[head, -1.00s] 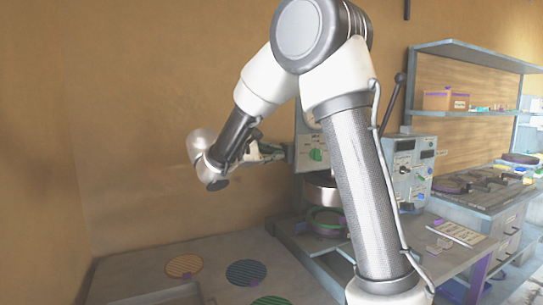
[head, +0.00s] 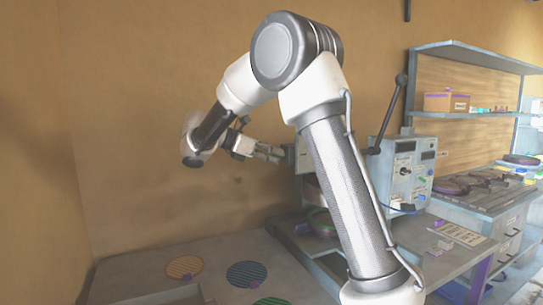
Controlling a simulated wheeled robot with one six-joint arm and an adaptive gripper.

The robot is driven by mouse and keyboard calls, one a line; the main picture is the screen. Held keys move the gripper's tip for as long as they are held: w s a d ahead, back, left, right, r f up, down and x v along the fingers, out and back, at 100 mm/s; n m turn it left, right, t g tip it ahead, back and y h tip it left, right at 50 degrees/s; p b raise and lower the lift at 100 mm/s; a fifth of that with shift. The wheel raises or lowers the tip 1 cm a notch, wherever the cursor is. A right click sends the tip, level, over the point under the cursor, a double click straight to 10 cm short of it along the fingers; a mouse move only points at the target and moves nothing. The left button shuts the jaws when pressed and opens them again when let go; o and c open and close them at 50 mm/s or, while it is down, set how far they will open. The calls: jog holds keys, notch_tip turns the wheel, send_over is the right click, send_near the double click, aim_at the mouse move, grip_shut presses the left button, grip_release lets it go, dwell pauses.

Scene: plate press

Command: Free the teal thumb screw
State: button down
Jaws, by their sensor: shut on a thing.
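My gripper (head: 270,152) is at the left side of the press, where its fingers reach the edge of the grey panel (head: 291,155). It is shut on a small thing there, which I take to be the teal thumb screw. The screw's teal colour does not show, and my own arm covers most of the press front. A round plate with a green rim (head: 322,224) lies low in the press, partly behind my arm.
A control box (head: 407,168) with knobs and a black lever (head: 388,112) stands right of my arm. Orange (head: 184,267), blue (head: 246,273) and green (head: 272,301) ribbed discs lie on the bench at front left. A shelf (head: 475,55) stands at the back right.

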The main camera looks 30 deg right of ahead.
jog(key=shift+w+d+f+n+g+h, duration=0.1)
jog(key=shift+n+g+h, duration=0.25)
jog(key=shift+n+g, duration=1.1)
jog(key=shift+w+d+f+n+g+h, duration=0.1)
jog(key=shift+n+g+h, duration=0.4)
jog(key=shift+n, duration=1.7)
jog(key=shift+w+f+n+g+h, duration=0.1)
jog(key=shift+n+g+h, duration=0.05)
jog(key=shift+n+g, duration=1.4)
jog(key=shift+n+t, duration=0.3)
jog(key=shift+n, duration=0.1)
jog(key=c, duration=1.8)
grip_release()
jog(key=shift+o, duration=1.3)
jog(key=shift+d, duration=0.2)
